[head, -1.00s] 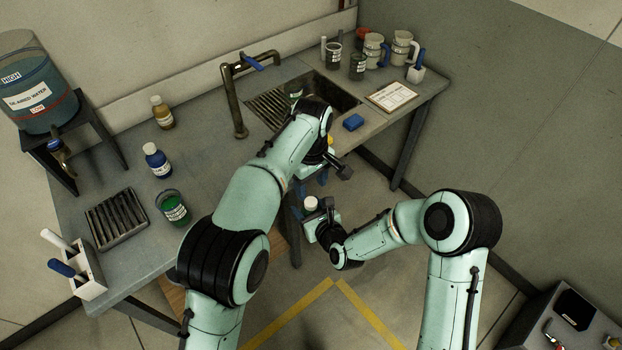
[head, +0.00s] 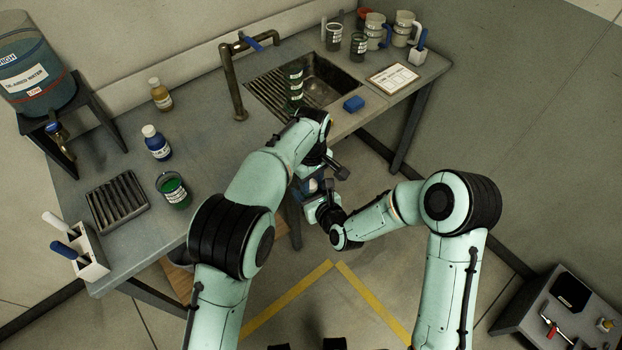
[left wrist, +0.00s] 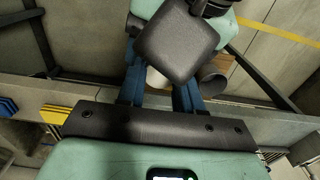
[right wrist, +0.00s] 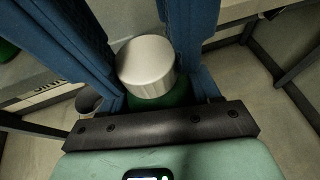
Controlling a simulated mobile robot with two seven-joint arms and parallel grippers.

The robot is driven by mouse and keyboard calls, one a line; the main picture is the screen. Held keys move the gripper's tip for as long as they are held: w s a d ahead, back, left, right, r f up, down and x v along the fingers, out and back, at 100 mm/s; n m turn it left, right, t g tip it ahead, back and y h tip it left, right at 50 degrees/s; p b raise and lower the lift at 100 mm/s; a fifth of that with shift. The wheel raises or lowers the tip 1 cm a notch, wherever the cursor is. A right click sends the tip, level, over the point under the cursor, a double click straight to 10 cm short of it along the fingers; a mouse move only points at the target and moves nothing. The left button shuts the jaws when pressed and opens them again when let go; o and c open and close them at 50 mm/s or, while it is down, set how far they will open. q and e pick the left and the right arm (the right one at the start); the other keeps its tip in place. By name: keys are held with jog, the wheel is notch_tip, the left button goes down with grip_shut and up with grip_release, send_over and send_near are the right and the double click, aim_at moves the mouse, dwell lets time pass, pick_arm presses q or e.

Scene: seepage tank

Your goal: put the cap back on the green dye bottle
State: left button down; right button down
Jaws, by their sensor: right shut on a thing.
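My right gripper (right wrist: 155,95) is shut on the green dye bottle (right wrist: 170,99). A pale, silvery-white cap (right wrist: 147,62) shows at the top of the bottle; whether it is fully seated is hidden. In the left wrist view a white piece (left wrist: 157,79) shows between these fingers, mostly covered by a dark block. I cannot tell whether the left fingers press on the cap. In the head view the grippers meet just off the bench's front edge and hide the bottle.
On the bench (head: 215,155) stand a blue bottle (head: 157,143), an amber bottle (head: 161,95), a beaker of green liquid (head: 173,190) and a slotted rack (head: 118,204). A sink (head: 325,85) and tap (head: 235,80) are behind.

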pick_arm(q)
jog(key=m, duration=0.6)
jog(key=shift+m, duration=0.4)
jog(key=c, duration=0.8)
grip_release()
jog(key=shift+o, duration=0.2)
jog(key=shift+r, duration=0.1)
jog(key=shift+r, duration=2.2)
jog(key=shift+c, duration=0.3)
